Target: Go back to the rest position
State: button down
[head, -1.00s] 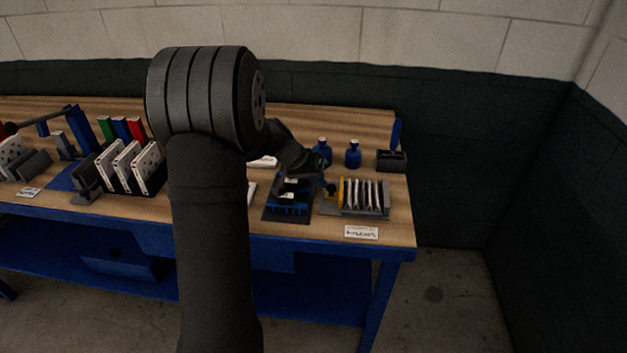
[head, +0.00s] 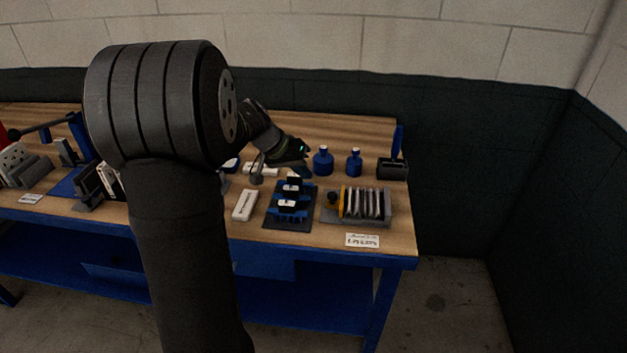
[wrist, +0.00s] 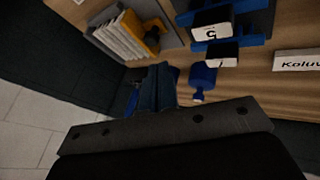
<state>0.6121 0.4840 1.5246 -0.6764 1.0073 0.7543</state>
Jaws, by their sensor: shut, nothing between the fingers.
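My gripper (wrist: 157,88) is shut and empty in the wrist view, its two dark fingers together. In the head view my gripper (head: 292,168) hangs above the back part of the bench, beside a blue bottle (head: 322,161) and beyond the blue stand (head: 289,216). The stand carries dark boxes with white labels, and one labelled box (wrist: 211,32) shows in the wrist view. The gripper appears clear of the stand. My arm covers the left-middle of the bench, hiding part of the white filters there.
A white box (head: 244,205) lies left of the stand. The wooden bench (head: 400,228) has bare strips along its front.

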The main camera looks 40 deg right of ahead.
jog(key=shift+w+a+r, duration=0.15)
jog(key=shift+a+r, duration=0.15)
jog(key=shift+r, duration=0.05)
jog(key=shift+f, duration=0.1)
jog(key=x, duration=0.9)
jog(key=shift+s+d, duration=0.3)
jog(key=shift+s, duration=0.1)
